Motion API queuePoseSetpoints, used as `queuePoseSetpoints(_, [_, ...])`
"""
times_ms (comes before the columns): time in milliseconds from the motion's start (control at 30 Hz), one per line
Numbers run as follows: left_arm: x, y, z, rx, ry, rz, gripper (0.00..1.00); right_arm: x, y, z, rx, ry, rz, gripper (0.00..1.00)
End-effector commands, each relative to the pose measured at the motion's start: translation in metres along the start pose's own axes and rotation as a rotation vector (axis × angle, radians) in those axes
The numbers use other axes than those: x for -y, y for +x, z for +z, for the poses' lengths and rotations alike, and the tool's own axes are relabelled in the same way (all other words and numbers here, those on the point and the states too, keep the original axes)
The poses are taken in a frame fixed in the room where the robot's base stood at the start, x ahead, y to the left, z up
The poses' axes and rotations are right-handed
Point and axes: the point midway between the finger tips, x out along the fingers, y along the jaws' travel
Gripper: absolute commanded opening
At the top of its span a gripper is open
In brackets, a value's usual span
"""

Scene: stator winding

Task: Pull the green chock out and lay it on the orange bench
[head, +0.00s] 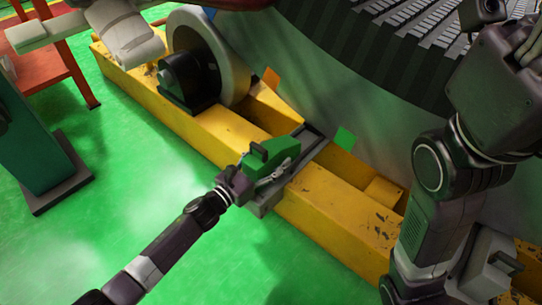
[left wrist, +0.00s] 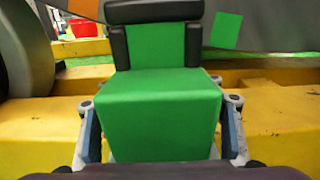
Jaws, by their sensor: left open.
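The green chock (head: 262,155) sits on a grey slide plate (head: 303,165) that lies across the yellow beam. It has a dark handle, which faces up in the left wrist view, where the green block (left wrist: 160,105) fills the middle. My left gripper (head: 278,172) is at the chock, with one finger on each side of it in the left wrist view (left wrist: 160,125). Its jaws are open, with narrow gaps beside the block. The orange bench (head: 40,52) stands at the upper left, and its visible top is bare. My right arm shows at the right, but its gripper is not seen.
The yellow beam (head: 335,215) runs diagonally beneath the large ribbed stator (head: 385,45). A roller wheel (head: 215,60) stands on the beam. A dark green post (head: 35,145) stands at the left, near the bench. The green floor between post and beam is clear.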

Motion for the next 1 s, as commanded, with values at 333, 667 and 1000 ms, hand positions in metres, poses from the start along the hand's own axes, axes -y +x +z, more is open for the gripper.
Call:
queuePoseSetpoints(333, [0.000,-0.034,-0.002,-0.002,-0.001,0.000,0.63,0.000,-0.001,0.001,0.002,0.000,0.001,0.51])
queuePoseSetpoints(667, [0.000,-0.100,-0.001,-0.003,-0.001,0.000,0.63,0.000,0.000,0.000,0.001,0.000,0.001,0.51])
queuePoseSetpoints(1000, [0.000,-0.121,0.000,0.000,0.000,0.000,0.63,0.000,0.000,0.000,0.001,0.000,0.001,0.51])
